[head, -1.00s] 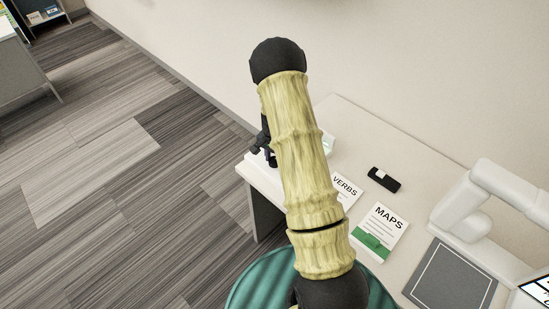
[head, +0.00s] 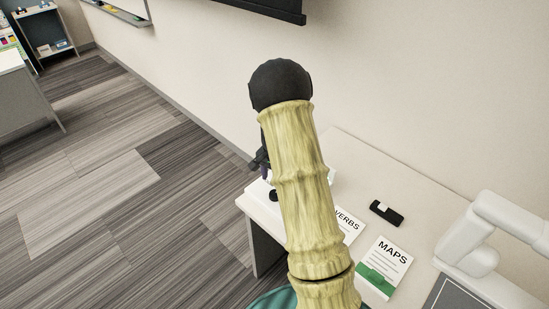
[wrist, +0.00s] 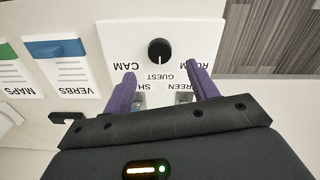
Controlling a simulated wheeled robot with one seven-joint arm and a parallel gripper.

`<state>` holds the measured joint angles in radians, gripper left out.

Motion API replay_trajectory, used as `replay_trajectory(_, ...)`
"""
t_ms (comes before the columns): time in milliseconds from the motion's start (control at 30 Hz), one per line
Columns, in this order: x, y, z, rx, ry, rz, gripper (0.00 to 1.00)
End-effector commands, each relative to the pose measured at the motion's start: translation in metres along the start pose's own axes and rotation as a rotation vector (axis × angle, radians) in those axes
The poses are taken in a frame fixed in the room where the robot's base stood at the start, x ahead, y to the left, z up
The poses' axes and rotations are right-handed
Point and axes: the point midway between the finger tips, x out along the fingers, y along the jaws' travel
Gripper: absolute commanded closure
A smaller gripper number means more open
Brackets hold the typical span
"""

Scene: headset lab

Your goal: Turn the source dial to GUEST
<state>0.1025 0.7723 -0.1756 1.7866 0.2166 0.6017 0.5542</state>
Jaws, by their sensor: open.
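In the wrist view, the black round source dial (wrist: 159,51) sits on a white panel (wrist: 118,36) with upside-down labels. CAM is to its left, ROOM to its right, and the GUEST label (wrist: 159,77) just below it in the picture. A thin pale mark on the dial appears to point down towards GUEST. My gripper (wrist: 161,76) is open, its two purple fingers spread to either side below the dial, not visibly touching it. The fingers partly cover the lower labels. In the head view my arm hides most of the panel; part of my dark gripper (head: 260,160) shows beside it.
The VERBS card (wrist: 76,71) and MAPS card (wrist: 14,77) lie left of the panel in the wrist view. A small black device (head: 386,212) and a white bent-armed stand (head: 475,235) are on the desk (head: 365,165). Open floor lies left of the desk.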

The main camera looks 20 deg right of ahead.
Motion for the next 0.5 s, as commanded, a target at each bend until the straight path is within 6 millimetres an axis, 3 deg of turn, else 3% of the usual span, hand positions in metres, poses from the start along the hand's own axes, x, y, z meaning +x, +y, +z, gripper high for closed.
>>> replay_trajectory(300, -0.065, -0.001, 0.000, 0.000, 0.003, -0.003, 0.42)
replay_trajectory(500, -0.093, -0.001, 0.000, 0.000, 0.000, -0.002, 0.42)
